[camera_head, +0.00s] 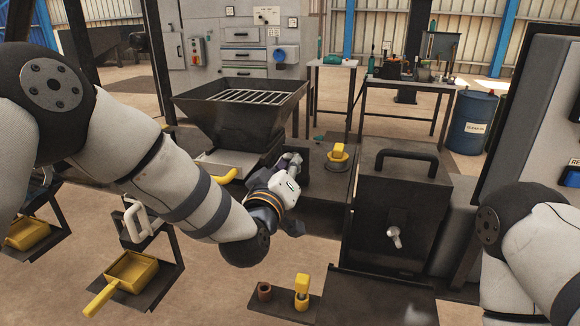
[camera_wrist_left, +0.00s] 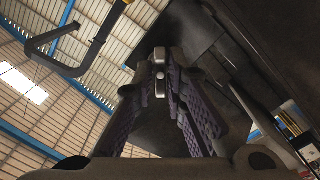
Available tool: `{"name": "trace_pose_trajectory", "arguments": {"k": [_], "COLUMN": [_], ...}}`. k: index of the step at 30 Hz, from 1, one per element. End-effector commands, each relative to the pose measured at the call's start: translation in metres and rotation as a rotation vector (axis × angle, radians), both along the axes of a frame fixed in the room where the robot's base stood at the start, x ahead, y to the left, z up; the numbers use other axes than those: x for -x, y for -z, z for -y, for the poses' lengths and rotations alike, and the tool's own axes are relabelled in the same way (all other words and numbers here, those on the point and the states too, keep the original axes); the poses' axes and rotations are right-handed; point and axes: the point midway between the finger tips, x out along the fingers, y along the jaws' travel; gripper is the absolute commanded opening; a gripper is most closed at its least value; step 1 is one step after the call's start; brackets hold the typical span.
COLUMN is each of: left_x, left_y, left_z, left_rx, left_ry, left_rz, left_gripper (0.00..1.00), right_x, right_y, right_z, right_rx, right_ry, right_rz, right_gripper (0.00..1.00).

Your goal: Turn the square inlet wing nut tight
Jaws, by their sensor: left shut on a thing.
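My left gripper (camera_head: 293,160) reaches up beside the lower right side of the dark square hopper (camera_head: 240,121). In the left wrist view its purple-padded fingers (camera_wrist_left: 163,80) are closed on a small pale metal piece (camera_wrist_left: 160,60), which I take for the square inlet wing nut. Most of that piece is hidden between the fingers. In the head view the wrist and hopper hide the grip, so the nut's angle cannot be told. A second grey wing nut (camera_head: 394,237) shows on the front of the black box, apart from the gripper. My right gripper is out of view.
The black box (camera_head: 400,192) with a top handle stands right of my left gripper. A yellow-knobbed part (camera_head: 339,154) sits on the bench behind. A yellow scoop (camera_head: 130,272) rests on a low shelf. A blue barrel (camera_head: 471,127) stands back right.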

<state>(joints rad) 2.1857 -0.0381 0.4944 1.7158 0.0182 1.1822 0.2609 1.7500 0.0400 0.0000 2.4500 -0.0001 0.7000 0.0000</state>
Motion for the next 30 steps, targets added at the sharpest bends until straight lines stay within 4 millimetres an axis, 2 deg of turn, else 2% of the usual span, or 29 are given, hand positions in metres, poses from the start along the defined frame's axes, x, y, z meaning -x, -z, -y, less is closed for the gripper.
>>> {"name": "trace_pose_trajectory", "arguments": {"k": [5, 6, 8, 17, 20, 27, 30], "left_x": [0.0, 0.0, 0.0, 0.002, 0.014, 0.077, 0.098], "left_y": [0.001, 0.001, 0.001, 0.0, 0.001, 0.001, 0.001], "left_z": [-0.001, -0.001, -0.001, -0.001, -0.004, -0.021, -0.027], "left_rx": [0.0, 0.0, 0.0, 0.001, 0.0, 0.0, 0.0], "left_ry": [-0.002, -0.002, -0.002, 0.0, 0.0, 0.0, 0.0], "left_rz": [-0.002, -0.002, -0.002, -0.002, -0.003, -0.004, -0.004], "left_gripper": [0.0, 0.17, 0.28, 0.28, 0.28, 0.28, 0.28], "right_x": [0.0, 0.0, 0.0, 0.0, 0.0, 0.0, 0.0], "right_y": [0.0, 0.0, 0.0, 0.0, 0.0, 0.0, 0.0], "right_z": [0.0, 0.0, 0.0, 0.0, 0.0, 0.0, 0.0], "right_rx": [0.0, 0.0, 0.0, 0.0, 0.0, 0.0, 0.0], "right_ry": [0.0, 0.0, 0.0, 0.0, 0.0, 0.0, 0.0], "right_rz": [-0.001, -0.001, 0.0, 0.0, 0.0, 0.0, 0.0], "right_gripper": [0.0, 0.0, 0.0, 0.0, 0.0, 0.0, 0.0]}}
